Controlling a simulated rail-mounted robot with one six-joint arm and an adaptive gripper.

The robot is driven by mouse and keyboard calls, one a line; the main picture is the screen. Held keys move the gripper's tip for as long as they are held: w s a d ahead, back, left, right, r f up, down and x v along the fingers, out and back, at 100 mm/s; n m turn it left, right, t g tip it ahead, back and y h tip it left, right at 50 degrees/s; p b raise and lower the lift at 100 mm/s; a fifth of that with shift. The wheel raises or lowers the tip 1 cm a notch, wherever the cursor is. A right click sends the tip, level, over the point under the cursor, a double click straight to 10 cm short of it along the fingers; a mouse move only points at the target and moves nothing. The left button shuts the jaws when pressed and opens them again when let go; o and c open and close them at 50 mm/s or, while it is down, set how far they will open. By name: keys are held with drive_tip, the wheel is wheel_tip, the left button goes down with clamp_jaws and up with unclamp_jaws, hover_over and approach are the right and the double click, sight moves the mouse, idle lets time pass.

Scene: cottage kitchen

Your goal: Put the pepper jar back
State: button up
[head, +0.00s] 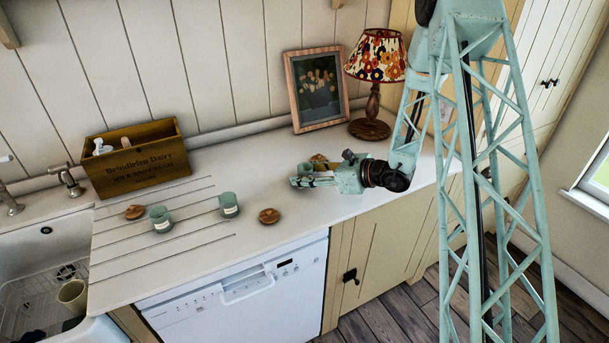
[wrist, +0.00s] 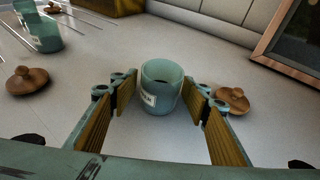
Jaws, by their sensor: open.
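A teal jar (wrist: 160,84) with a white label and no lid stands upright on the worktop in the wrist view. The label's lettering is too small to read, so I cannot tell whether it is the pepper jar. My gripper (head: 304,178) is open, low over the worktop; the jar stands between its two fingers, with gaps visible on both sides. A wooden lid (wrist: 232,98) lies just right of the jar, by the right finger. In the head view my gripper largely hides this jar. Two similar open jars stand further left: one (head: 160,219) and another (head: 229,206).
Loose wooden lids lie by these jars, one left (head: 134,212) and one right (head: 269,216). A wooden crate (head: 140,165) holding a pale item stands against the wall. A picture frame (head: 317,88) and lamp (head: 372,100) stand behind my gripper. The sink (head: 30,255) is at far left.

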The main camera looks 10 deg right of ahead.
drive_tip(key=shift+r, duration=0.15)
drive_tip(key=shift+s+d+r, duration=0.1)
drive_tip(key=shift+d, duration=0.05)
drive_tip(key=shift+p+v, duration=0.6)
drive_tip(key=shift+v, duration=5.2)
